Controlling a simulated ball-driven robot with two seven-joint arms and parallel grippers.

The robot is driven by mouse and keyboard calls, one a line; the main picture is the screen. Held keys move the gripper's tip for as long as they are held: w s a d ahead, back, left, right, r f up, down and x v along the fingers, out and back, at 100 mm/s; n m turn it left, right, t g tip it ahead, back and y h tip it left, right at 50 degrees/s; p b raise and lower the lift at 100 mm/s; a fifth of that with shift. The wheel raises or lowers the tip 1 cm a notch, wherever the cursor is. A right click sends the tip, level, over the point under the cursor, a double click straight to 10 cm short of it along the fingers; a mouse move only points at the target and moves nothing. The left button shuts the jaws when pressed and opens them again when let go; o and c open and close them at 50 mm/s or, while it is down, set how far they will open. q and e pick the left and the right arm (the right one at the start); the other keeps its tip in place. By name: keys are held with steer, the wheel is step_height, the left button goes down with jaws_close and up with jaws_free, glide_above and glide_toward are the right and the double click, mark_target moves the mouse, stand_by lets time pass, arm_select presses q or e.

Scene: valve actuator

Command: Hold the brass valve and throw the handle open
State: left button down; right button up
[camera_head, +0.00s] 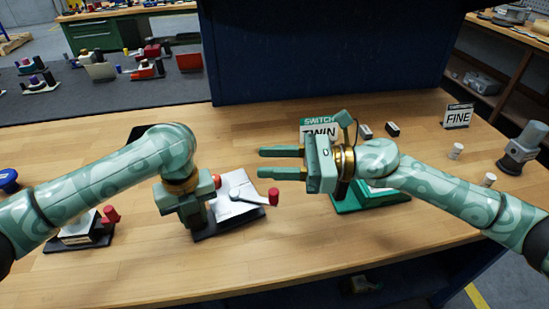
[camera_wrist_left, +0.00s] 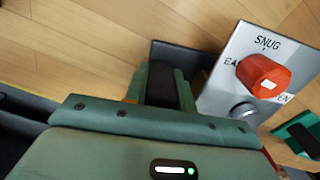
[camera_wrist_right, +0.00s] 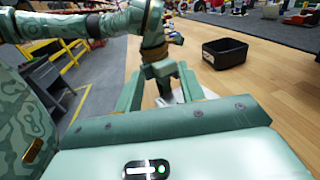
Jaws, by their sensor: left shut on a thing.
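A valve unit with a silver panel (camera_head: 238,190) on a dark base stands at the front middle of the bench. Its lever ends in a red knob (camera_head: 273,196), pointing right in the head view. The left wrist view shows the panel (camera_wrist_left: 240,60) marked SNUG and the red knob (camera_wrist_left: 265,75) over it. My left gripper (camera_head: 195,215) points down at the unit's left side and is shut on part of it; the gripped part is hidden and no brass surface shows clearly. My right gripper (camera_head: 280,162) is open and empty, above and behind the red knob, fingers pointing left.
Another red-knobbed unit (camera_head: 83,232) is left. A black bin (camera_wrist_right: 225,52) shows in the right wrist view. The bench front is clear.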

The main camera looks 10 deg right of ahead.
steer(key=shift+r, duration=0.4)
